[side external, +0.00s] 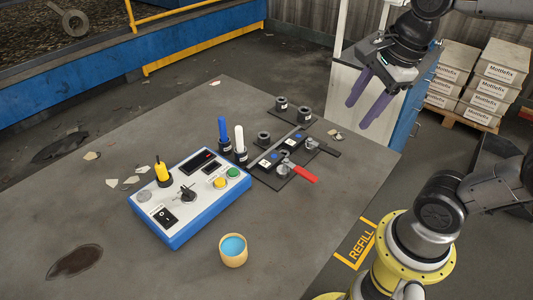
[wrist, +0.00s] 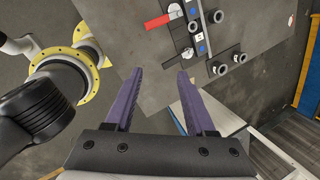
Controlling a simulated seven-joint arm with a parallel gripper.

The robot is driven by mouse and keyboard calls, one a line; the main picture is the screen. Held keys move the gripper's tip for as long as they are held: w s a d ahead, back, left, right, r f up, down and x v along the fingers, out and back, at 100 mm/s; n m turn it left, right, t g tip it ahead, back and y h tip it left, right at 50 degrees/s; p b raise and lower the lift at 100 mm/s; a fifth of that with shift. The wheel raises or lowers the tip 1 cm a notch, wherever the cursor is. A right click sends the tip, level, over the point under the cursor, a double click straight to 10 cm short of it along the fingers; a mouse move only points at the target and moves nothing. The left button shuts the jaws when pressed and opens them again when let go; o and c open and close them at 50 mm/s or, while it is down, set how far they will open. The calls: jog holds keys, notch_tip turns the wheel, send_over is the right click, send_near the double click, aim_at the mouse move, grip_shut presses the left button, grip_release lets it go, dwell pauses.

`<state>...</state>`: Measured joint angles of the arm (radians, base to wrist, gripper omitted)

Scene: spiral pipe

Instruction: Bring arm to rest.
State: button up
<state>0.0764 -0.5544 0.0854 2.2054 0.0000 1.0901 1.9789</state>
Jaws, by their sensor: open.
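My gripper (side external: 373,92) hangs in the air above the far right edge of the table (side external: 330,201), its two purple fingers apart and nothing between them. It also shows open and empty in the wrist view (wrist: 190,74), over the table's edge. A black fixture (side external: 287,158) with clamps, one with a red handle (side external: 304,175), lies on the table, apart from my gripper. In the wrist view the fixture (wrist: 195,40) is beyond the fingertips.
A blue and white control box (side external: 187,200) with a yellow-handled tool, a blue and a white stick (side external: 239,137), and a cup of blue liquid (side external: 233,250) stand on the table. A white and blue cabinet (side external: 350,80) is behind my gripper. Stacked boxes (side external: 493,85) stand at the back right.

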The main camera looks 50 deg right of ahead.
jog(key=shift+s+a+f+n+t, duration=0.3)
jog(key=shift+s+f+n, duration=0.3)
jog(key=shift+n, duration=3.35)
jog(key=shift+s+a+f+n+t, duration=0.3)
jog(key=shift+s+f+n, duration=0.35)
jog(key=shift+n, duration=3.25)
jog(key=shift+s+a+f+n+t, duration=0.2)
jog(key=shift+s+f+n+t, duration=0.4)
jog(key=shift+n, duration=3.35)
jog(key=shift+s+r, duration=0.15)
